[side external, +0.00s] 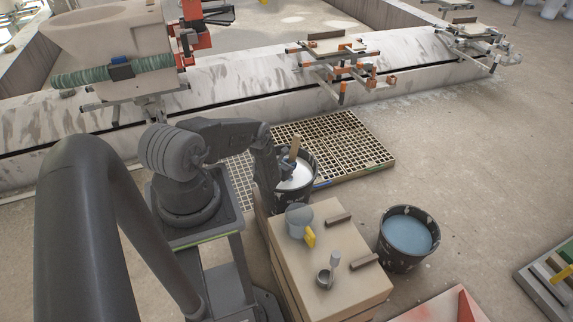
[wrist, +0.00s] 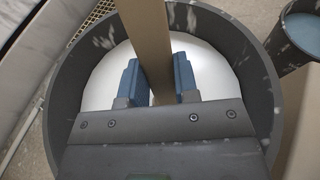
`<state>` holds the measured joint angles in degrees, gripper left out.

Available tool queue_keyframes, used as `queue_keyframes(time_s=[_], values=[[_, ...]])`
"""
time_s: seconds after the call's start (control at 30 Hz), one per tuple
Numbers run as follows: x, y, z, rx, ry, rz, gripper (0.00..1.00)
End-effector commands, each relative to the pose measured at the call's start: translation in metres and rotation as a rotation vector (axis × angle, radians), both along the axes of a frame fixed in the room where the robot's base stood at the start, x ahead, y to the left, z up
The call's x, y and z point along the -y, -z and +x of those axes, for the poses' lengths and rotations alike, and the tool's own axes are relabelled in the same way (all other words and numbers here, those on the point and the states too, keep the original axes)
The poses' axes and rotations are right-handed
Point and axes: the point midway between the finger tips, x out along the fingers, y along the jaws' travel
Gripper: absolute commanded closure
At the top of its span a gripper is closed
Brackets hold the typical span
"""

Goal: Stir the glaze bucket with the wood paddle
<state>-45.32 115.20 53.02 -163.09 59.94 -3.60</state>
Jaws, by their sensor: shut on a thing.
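The wood paddle (side external: 294,148) stands roughly upright over the glaze bucket (side external: 313,159), a black bucket holding white glaze. My gripper (side external: 287,172) is over this bucket, shut on the paddle. In the wrist view the paddle (wrist: 148,40) passes between my blue finger pads (wrist: 156,80). The white glaze (wrist: 209,68) fills the bucket inside its dark, splashed rim (wrist: 262,85). The paddle's lower end is hidden, so I cannot tell how deep it reaches.
A box-like stand (side external: 290,248) in front carries a clear cup (side external: 299,218), a yellow item (side external: 310,237), a small metal cup (side external: 324,278) and dark bars. A second bucket with blue liquid (side external: 407,234) stands to the right. A grating (side external: 345,150) lies behind.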

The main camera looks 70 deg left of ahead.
Motion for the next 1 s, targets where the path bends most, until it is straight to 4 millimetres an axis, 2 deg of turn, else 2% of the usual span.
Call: queue_keyframes(time_s=[0.23,0.43,0.57,0.83,1.0], values=[[-0.02,-0.001,-0.019,0.001,-0.005,0.002,0.96],[-0.028,-0.001,-0.028,0.001,-0.003,0.001,0.96],[-0.024,-0.001,-0.023,0.001,0.001,0.0,0.96],[-0.004,0.0,-0.003,0.001,0.002,0.0,0.96],[0.001,0.0,0.001,0.001,-0.001,0.001,0.96]])
